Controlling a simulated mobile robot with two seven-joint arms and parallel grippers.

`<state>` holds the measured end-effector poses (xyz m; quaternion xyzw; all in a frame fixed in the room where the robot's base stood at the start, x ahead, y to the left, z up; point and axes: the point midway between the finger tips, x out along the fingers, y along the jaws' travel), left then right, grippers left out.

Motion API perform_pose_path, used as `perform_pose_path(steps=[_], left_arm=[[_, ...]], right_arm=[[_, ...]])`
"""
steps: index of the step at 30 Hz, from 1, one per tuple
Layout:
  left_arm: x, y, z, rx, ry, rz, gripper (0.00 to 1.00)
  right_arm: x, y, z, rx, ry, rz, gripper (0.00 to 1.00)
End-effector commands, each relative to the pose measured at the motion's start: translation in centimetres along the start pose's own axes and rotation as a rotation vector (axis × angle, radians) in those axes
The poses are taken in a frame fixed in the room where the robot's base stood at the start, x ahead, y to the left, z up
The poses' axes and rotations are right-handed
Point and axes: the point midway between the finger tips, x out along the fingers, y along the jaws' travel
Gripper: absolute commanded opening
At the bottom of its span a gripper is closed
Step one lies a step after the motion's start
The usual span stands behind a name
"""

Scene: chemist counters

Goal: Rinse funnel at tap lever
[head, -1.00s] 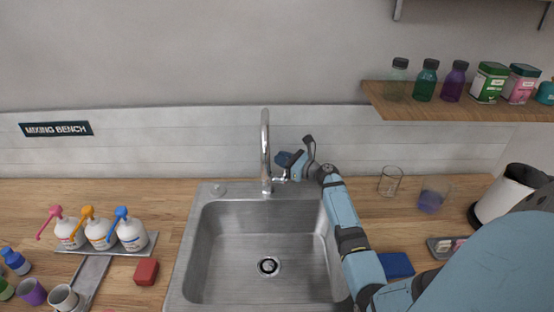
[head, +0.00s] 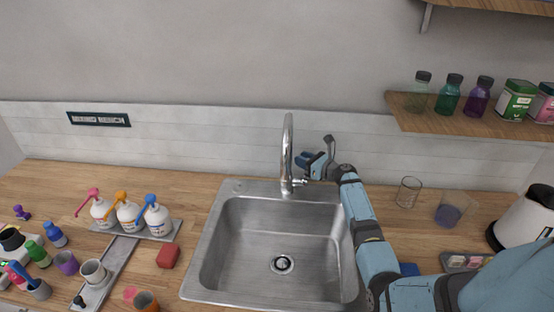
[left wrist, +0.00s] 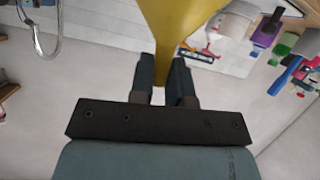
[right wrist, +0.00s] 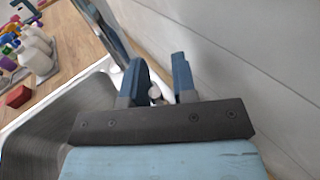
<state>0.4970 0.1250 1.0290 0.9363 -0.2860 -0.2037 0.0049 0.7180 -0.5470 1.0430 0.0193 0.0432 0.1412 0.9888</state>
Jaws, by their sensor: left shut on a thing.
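The yellow funnel (left wrist: 172,28) is in my left gripper (left wrist: 165,70), whose fingers are shut on it in the left wrist view. Only part of the funnel shows, and the head view shows neither it nor my left gripper. The chrome tap (head: 287,150) stands behind the sink (head: 232,245). The tap lever (head: 299,183) sticks out to the right of the tap's base. My right gripper (head: 317,157) is beside the tap with its fingers apart. In the right wrist view a small round metal end of the lever (right wrist: 155,93) shows between the fingers.
Pump bottles (head: 128,216) stand on a tray left of the sink, near a red sponge (head: 168,255). A glass beaker (head: 408,192) and a second beaker (head: 450,208) stand to the right. A shelf (head: 480,121) with bottles hangs above them. The sink basin looks empty.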

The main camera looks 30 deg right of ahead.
Motion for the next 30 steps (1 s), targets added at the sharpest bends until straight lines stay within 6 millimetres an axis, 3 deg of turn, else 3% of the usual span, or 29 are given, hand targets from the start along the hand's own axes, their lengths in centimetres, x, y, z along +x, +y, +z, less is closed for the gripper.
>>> perform_pose_path(steps=[13,24,30], left_arm=[[0.0,0.0,0.1,0.000,0.000,0.000,0.00],[0.3,-0.1,0.8,0.000,0.000,0.000,0.00],[0.4,-0.1,1.0,0.000,0.000,0.000,0.00]], right_arm=[[-1.0,0.0,-0.2,-0.002,0.002,0.000,0.38],[-8.4,0.0,-0.3,-0.004,0.003,-0.001,0.38],[-11.2,0.0,-0.1,-0.002,0.001,0.000,0.38]])
